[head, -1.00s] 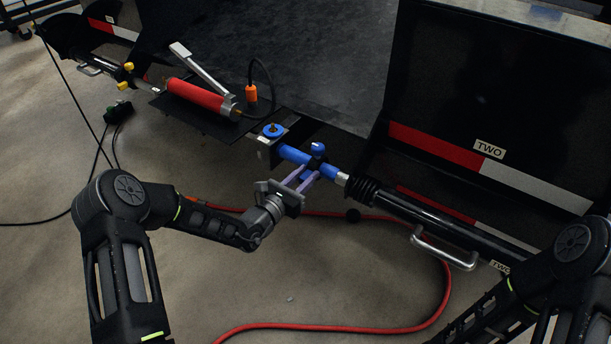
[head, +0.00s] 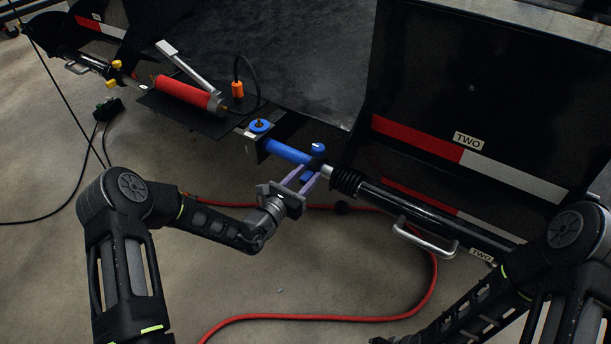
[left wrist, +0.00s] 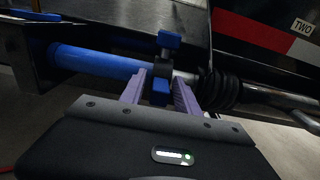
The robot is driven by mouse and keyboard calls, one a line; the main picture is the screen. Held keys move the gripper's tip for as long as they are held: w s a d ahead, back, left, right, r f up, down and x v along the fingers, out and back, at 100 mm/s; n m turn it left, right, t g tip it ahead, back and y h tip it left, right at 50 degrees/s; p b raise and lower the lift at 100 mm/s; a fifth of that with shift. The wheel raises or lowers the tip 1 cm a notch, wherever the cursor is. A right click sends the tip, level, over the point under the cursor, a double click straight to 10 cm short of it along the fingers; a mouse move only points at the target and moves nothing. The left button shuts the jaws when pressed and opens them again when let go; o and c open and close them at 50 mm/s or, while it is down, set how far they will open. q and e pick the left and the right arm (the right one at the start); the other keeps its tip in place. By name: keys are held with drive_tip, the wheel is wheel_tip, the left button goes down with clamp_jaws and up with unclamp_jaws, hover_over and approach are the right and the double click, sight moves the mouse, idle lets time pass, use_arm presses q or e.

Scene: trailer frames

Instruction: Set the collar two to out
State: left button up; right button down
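The collar two (head: 316,152) is a dark band with a blue knob on top and a blue block below. It sits around the rod at the right end of a blue tube (head: 287,152), close to a black ribbed boot (head: 345,182). My left gripper (head: 308,180) reaches it from below with two purple fingers. The exact contact is hard to see.
A red cylinder (head: 187,92) with a metal lever lies on a black plate at upper left. A metal handle (head: 424,240) sticks out below the black cylinder at right. A red hose (head: 310,317) curves over the floor. Dark panels stand behind.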

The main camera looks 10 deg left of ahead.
use_arm(q)
drive_tip(key=shift+o, duration=0.4)
drive_tip(key=shift+s+a, duration=0.1)
drive_tip(key=shift+s, duration=0.15)
drive_tip(key=p+v, duration=0.2)
drive_tip(key=v, duration=0.4)
drive_tip(key=shift+r+p, duration=0.1)
drive_tip(key=shift+p, duration=0.2)
drive_tip(key=shift+s+a, duration=0.2)
drive_tip(key=shift+s, duration=0.4)
drive_tip(key=shift+c, duration=0.2)
